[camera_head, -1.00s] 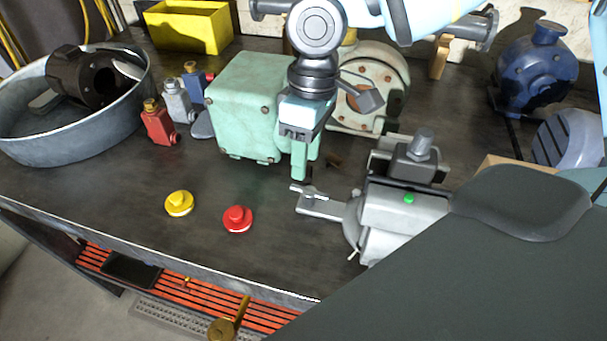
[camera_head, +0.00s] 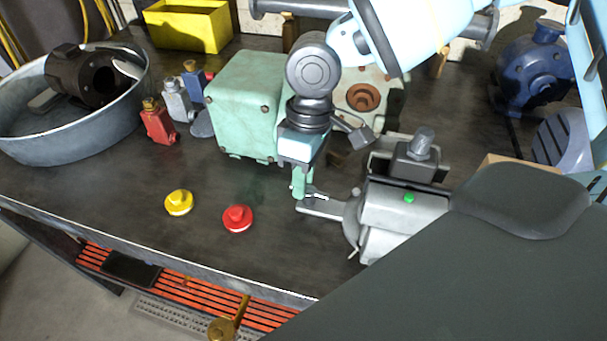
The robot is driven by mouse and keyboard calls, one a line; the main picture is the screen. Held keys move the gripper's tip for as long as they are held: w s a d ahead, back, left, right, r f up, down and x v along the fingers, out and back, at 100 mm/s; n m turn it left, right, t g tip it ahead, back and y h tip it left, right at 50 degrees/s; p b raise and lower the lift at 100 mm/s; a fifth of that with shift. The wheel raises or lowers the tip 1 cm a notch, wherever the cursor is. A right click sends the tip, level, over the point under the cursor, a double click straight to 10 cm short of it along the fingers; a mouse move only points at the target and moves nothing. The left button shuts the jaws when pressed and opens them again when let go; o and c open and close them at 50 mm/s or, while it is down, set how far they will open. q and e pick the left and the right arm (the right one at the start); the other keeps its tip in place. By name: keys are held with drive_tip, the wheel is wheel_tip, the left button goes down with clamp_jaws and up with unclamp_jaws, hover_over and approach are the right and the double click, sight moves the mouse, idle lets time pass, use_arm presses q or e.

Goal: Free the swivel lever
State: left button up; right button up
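I cannot tell for certain which part is the swivel lever. A flat grey lever-like arm (camera_head: 325,211) sticks out to the left from a light grey motor (camera_head: 405,215) with a green button (camera_head: 409,198). My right gripper (camera_head: 303,183) points down with its pale green fingers at the far side of this arm's left end. The fingertips overlap the arm in the picture; contact and finger gap are unclear. A brass piece with an upright rod (camera_head: 241,312) shows at the bottom, by the table's front edge. My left gripper is not in view.
A yellow knob (camera_head: 179,202) and a red knob (camera_head: 238,218) stand on the open front of the dark table. A green gearbox (camera_head: 243,108) is behind my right gripper. A round metal tub (camera_head: 75,140) and a yellow bin (camera_head: 190,27) are at left.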

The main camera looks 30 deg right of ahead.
clamp_jaws()
drive_tip(key=shift+a+n, duration=0.1)
drive_tip(key=shift+n, duration=0.6)
drive_tip(key=o, duration=0.8)
unclamp_jaws()
drive_tip(key=shift+c, duration=0.2)
wheel_tip(320, 180, up, 8)
drive_tip(key=d, duration=0.1)
drive_tip(key=shift+w+f, duration=0.15)
drive_tip(key=shift+w, duration=0.3)
drive_tip(key=shift+f, duration=0.1)
